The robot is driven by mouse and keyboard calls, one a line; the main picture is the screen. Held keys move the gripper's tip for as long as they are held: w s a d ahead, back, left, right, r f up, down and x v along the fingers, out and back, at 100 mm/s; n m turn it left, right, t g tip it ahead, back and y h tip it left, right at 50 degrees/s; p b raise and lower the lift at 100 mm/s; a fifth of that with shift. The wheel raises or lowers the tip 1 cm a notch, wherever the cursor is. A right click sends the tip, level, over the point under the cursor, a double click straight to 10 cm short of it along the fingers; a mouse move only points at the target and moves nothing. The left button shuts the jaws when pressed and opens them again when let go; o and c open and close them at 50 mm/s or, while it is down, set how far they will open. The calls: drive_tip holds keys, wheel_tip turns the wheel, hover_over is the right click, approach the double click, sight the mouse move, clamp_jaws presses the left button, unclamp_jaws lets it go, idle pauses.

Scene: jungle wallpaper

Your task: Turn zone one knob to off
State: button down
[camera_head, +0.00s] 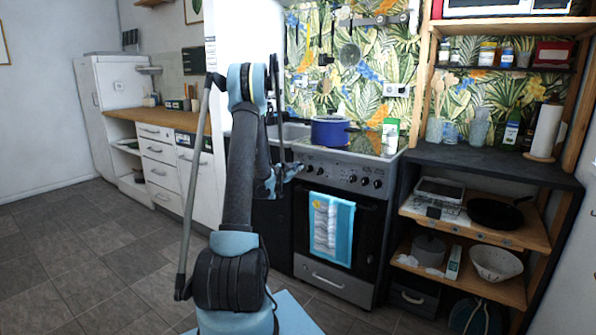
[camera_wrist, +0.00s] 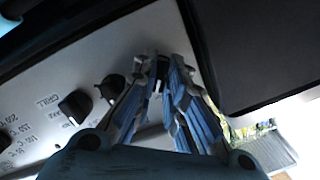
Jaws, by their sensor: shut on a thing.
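The stove's front control panel (camera_head: 341,174) carries a row of dark knobs. My gripper (camera_head: 296,168) is at the left end of this row. In the wrist view my gripper (camera_wrist: 161,70) has its two blue-and-grey fingers closed together against the pale panel (camera_wrist: 40,92), shut on a dark knob that the fingertips mostly hide. A dark knob (camera_wrist: 110,87) sits just left of the fingers, and another knob (camera_wrist: 75,104) is farther left, near printed GRILL and temperature marks. The held knob's pointer and label are hidden.
A blue pot (camera_head: 328,131) stands on the stove top. A blue-and-white towel (camera_head: 332,229) hangs on the oven front. A shelf unit (camera_head: 486,162) with pans and bottles stands close on the right. Floor (camera_head: 95,255) is clear at the left.

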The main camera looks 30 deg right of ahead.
drive_tip(key=n, duration=0.3)
drive_tip(key=shift+w+g, duration=0.1)
drive_tip(key=shift+g, duration=0.3)
drive_tip(key=shift+n, duration=0.3)
drive_tip(key=n, duration=0.2)
drive_tip(key=shift+w+n+g, duration=0.1)
drive_tip(key=shift+n+g, duration=0.2)
drive_tip(key=c, duration=1.5)
unclamp_jaws()
drive_tip(key=shift+a, duration=0.1)
drive_tip(key=shift+f+v, duration=0.2)
drive_tip(key=shift+v, duration=0.95)
drive_tip(key=shift+f+v, duration=0.2)
drive_tip(key=shift+v, duration=0.9)
drive_tip(key=shift+f+v, duration=0.2)
drive_tip(key=shift+v, duration=0.95)
drive_tip(key=shift+a, duration=0.1)
